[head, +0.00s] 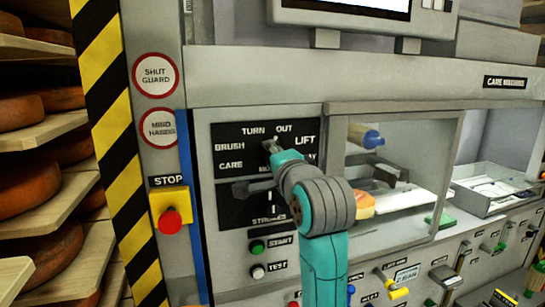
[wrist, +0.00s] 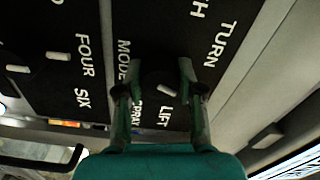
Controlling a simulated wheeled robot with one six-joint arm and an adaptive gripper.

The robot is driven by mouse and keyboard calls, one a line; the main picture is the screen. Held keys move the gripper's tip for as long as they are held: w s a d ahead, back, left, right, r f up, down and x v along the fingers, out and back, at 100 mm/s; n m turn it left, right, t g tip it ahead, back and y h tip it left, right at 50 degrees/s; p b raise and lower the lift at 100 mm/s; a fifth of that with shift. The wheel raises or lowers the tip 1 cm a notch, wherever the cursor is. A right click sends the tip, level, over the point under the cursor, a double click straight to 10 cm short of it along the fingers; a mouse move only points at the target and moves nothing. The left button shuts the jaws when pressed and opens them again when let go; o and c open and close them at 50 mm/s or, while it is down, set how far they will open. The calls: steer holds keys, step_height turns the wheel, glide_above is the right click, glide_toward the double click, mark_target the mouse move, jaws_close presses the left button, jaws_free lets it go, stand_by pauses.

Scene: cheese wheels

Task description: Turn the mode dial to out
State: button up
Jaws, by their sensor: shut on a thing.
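The mode dial (wrist: 157,82) is a dark round knob with a short white pointer mark on the black panel. In the wrist view it sits between the two fingers of my gripper (wrist: 158,72), which is shut on it. The mark slants to the lower right, towards the gap between the TURN and LIFT labels. The OUT label (head: 284,128) shows in the head view above the dial; a finger seems to hide it in the wrist view. My gripper (head: 270,150) covers most of the dial in the head view. The SPRAY and MODE labels are partly hidden there.
A strokes dial (head: 270,203) sits below on the same panel. Green START (head: 257,247) and white TEST (head: 257,271) buttons are under it. A red stop button (head: 170,220) is at left. A glazed chamber (head: 335,160) stands right of my arm.

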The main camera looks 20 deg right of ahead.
steer(key=shift+f, duration=0.1)
stand_by(0.4)
steer(key=o, duration=1.2)
steer(key=shift+c, duration=0.2)
steer(key=s, duration=1.2)
